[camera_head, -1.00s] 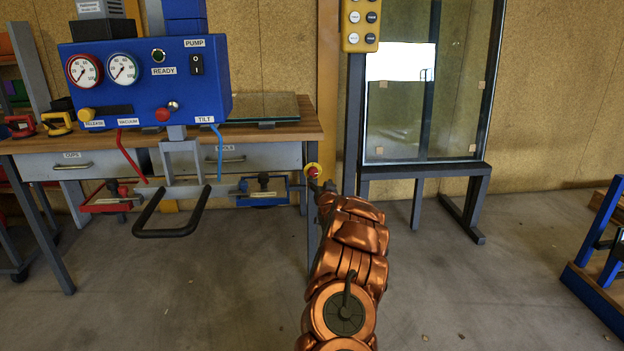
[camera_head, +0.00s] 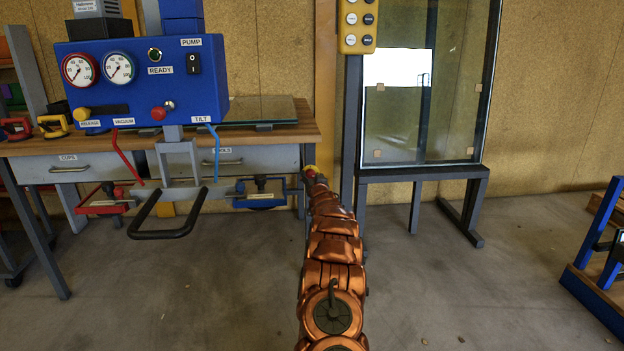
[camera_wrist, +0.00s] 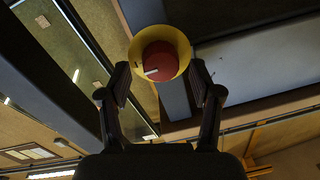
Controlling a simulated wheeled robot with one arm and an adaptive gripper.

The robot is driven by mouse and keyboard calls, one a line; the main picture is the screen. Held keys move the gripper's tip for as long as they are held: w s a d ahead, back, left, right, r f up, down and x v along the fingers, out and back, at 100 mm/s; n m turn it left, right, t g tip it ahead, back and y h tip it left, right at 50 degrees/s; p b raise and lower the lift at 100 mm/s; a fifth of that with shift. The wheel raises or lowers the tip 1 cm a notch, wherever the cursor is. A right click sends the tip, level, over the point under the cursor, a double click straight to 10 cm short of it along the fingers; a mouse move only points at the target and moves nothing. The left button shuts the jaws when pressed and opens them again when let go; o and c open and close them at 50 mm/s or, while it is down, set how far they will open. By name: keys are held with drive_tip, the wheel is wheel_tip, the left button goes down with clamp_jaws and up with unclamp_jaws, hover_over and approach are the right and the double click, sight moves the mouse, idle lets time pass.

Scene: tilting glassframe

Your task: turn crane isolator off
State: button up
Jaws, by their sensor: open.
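The crane isolator is a round red knob (camera_wrist: 160,60) in a yellow collar (camera_wrist: 183,44), on a grey post, in the wrist view. A short white mark shows on the knob's left side. In the head view only a small bit of the isolator (camera_head: 309,169) shows beyond the end of my arm. My gripper (camera_wrist: 160,78) is open, with one finger on each side of the collar's lower part. I cannot tell whether the fingers touch it. In the head view my gripper is mostly hidden at the arm's far end.
A blue vacuum lifter box (camera_head: 145,82) with gauges and a black handle (camera_head: 160,234) hangs at the left, before a workbench (camera_head: 270,132). A yellow button pendant (camera_head: 357,28) hangs above right. A glass frame (camera_head: 420,165) stands right of the post. The floor in front is clear.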

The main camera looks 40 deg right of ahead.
drive_tip(key=shift+w+d, duration=0.1)
drive_tip(key=shift+w, duration=0.15)
drive_tip(key=c, duration=1.1)
drive_tip(key=shift+c, duration=0.2)
